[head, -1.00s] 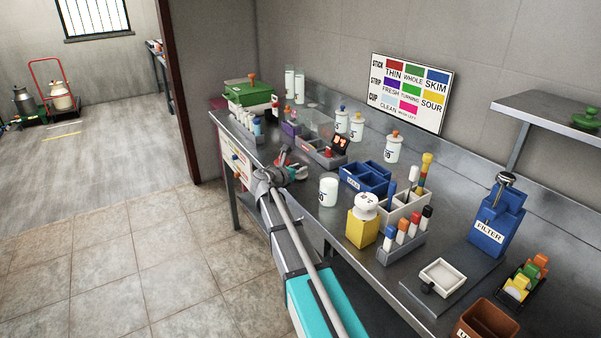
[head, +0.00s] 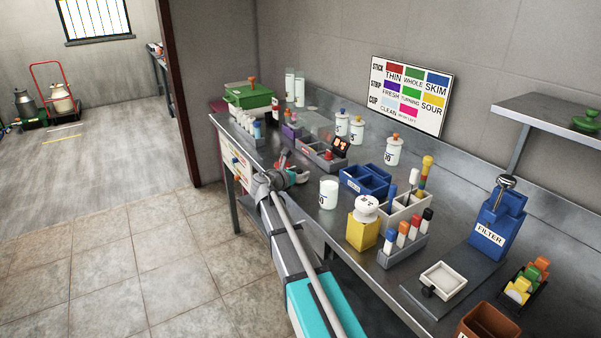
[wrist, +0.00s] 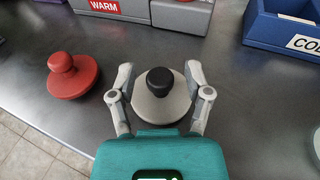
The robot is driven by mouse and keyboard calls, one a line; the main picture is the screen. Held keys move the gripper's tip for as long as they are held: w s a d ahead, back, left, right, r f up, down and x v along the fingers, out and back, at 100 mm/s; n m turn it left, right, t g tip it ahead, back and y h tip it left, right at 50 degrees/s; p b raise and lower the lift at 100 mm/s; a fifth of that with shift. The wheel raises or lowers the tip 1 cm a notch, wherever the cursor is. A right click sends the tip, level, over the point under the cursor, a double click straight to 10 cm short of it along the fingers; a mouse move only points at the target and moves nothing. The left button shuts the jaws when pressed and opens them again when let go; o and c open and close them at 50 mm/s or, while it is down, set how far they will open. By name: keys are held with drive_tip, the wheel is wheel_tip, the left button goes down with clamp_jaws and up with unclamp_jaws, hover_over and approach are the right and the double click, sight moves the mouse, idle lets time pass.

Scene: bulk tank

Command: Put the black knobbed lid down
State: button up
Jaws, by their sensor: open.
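The black knobbed lid, a pale grey disc with a black knob (wrist: 160,82), rests flat on the steel bench in the wrist view. My gripper (wrist: 160,74) is open around it, one finger on each side, with visible gaps between the fingers and the disc. In the head view my gripper (head: 292,176) is low over the front part of the bench, left of an open-topped white jar (head: 328,194). I cannot make out the black lid in the head view.
A red knobbed lid (wrist: 72,77) lies left of my gripper in the wrist view. The grey block labelled WARM (wrist: 112,8) and a blue bin (wrist: 284,25) stand beyond. Bare bench (wrist: 235,95) lies to the right.

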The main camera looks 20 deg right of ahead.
sight(295, 204)
drive_tip(key=shift+r, duration=0.2)
drive_tip(key=p+v, duration=0.2)
drive_tip(key=v, duration=1)
idle(0.4)
drive_tip(key=s+f+m+g+y, duration=0.1)
drive_tip(key=s+m, duration=0.1)
drive_tip(key=s+d+f+m+g, duration=0.1)
drive_tip(key=s+f+m, duration=0.1)
drive_tip(key=s+f+m+y, duration=0.1)
drive_tip(key=s+f+m, duration=0.1)
drive_tip(key=shift+s+d+f+g+y, duration=0.2)
drive_tip(key=shift+s+d+g+y, duration=0.1)
drive_tip(key=shift+g, duration=0.1)
drive_tip(key=s+a+f+m+g+y, duration=0.2)
drive_tip(key=s+a+f+m+y, duration=0.1)
drive_tip(key=s+m, duration=0.3)
drive_tip(key=s+a+f+m+g+y, duration=0.1)
drive_tip(key=s+a+f+m+y, duration=0.1)
drive_tip(key=s+m, duration=0.4)
drive_tip(key=s+a+f+m+g+y, duration=0.2)
drive_tip(key=s+a+f+m+y, duration=0.1)
drive_tip(key=s+f+m+y, duration=0.1)
drive_tip(key=s+m+y, duration=0.1)
drive_tip(key=s+m, duration=0.1)
drive_tip(key=s, duration=0.1)
drive_tip(key=shift+s+a+f+g+y, duration=0.25)
drive_tip(key=shift+a+f+g+y, duration=0.05)
drive_tip(key=shift+a+y, duration=0.1)
